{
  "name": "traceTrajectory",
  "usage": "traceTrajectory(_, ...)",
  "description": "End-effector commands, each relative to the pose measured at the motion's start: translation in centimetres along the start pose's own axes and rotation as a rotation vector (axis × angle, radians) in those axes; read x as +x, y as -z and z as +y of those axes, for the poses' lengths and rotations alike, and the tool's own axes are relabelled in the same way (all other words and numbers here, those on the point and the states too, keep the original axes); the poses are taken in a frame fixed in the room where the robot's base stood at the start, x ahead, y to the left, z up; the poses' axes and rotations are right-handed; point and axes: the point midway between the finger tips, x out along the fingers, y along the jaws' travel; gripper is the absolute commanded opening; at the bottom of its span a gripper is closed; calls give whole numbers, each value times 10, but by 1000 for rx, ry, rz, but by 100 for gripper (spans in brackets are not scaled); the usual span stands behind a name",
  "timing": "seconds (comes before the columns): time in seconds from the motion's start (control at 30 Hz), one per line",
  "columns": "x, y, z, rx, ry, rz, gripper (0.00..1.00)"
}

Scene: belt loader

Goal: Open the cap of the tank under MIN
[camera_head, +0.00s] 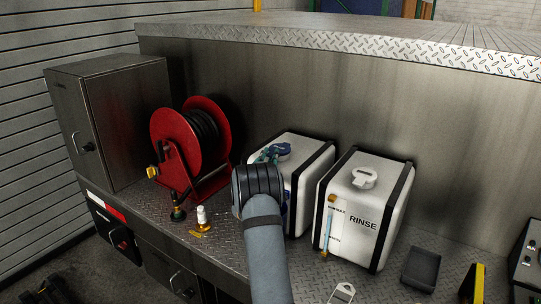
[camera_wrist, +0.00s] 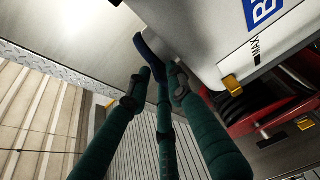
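Two white tanks with black straps stand side by side in the head view. The right tank (camera_head: 362,215) reads RINSE, has a white cap (camera_head: 365,177) and a narrow blue level strip. The left tank (camera_head: 303,150) has a blue cap (camera_head: 282,149); my arm hides most of its front. My gripper (camera_head: 268,154) is at that cap, its teal fingers beside it. In the wrist view, my gripper (camera_wrist: 158,74) has its fingertips around a dark blue part, apparently the cap (camera_wrist: 146,48); firm contact is unclear. The left tank (camera_wrist: 220,25) shows part of a blue label and MAX; its level is hidden.
A red hose reel (camera_head: 184,150) stands left of the tanks, with a white-topped fitting (camera_head: 202,216) in front. A metal cabinet (camera_head: 112,125) is farther left. A dark tray (camera_head: 421,268) lies right of the RINSE tank. A metal wall stands close behind.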

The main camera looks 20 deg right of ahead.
Motion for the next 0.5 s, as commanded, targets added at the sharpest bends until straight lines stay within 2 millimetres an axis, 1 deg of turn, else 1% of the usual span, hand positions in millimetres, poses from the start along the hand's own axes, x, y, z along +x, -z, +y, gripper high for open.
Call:
traceTrajectory(0.13,0,0,0,0,0,0,20)
traceTrajectory(0.4,0,0,0,0,0,0,4)
traceTrajectory(0.5,-1,0,0,0,1,0,0)
